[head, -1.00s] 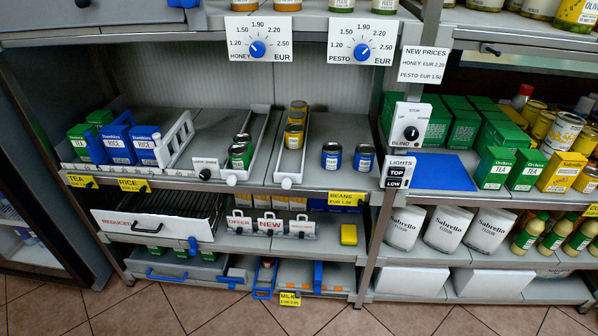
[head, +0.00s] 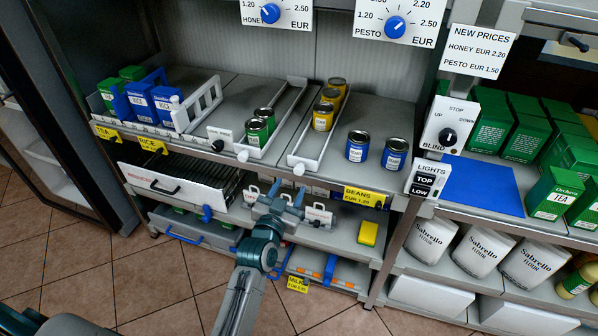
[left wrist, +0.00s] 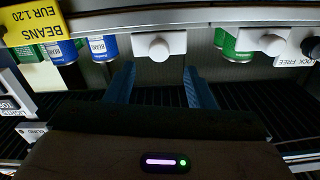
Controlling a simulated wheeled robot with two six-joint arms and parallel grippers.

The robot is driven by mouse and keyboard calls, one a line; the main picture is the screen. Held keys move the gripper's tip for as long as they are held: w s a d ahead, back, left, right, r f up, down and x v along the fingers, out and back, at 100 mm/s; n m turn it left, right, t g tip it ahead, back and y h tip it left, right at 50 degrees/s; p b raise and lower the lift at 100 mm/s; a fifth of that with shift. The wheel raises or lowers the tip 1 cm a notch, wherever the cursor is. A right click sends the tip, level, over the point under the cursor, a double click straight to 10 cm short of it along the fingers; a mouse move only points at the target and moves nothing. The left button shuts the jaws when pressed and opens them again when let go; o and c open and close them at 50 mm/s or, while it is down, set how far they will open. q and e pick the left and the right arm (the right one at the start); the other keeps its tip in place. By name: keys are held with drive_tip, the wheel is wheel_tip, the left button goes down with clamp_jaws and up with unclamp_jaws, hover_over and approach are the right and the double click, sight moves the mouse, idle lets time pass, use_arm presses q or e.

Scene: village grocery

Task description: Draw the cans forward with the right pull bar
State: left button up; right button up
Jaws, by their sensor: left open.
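The right pull bar is a white U-shaped frame with a round white knob (head: 299,169) at its front end. It stands on the shelf with a short row of yellow cans (head: 323,117) inside it. A second bar to its left has its own white knob (head: 243,156) and holds green cans (head: 256,131). My left gripper (head: 284,197) is open and empty, just below and in front of the right bar's knob, not on it. In the left wrist view that knob (left wrist: 159,47) shows ahead, between the open fingers (left wrist: 160,88). My right gripper is not in view.
Two blue cans (head: 358,146) stand right of the bar, above the yellow BEANS label (head: 365,196). White signs and a yellow block (head: 368,233) sit on the lower shelf behind and beside my gripper. A LIGHTS switch panel (head: 427,180) is further right.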

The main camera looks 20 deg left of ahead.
sight(298, 173)
use_arm(q)
drive_tip(key=w, duration=0.7)
drive_tip(key=shift+d+f+p, duration=0.1)
drive_tip(key=shift+d+p, duration=0.1)
drive_tip(key=shift+p, duration=0.2)
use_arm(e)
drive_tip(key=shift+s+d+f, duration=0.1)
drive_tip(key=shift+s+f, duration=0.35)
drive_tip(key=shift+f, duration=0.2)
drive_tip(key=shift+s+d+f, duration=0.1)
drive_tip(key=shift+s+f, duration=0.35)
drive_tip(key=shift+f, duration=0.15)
use_arm(q)
drive_tip(key=shift+s, duration=0.1)
clamp_jaws()
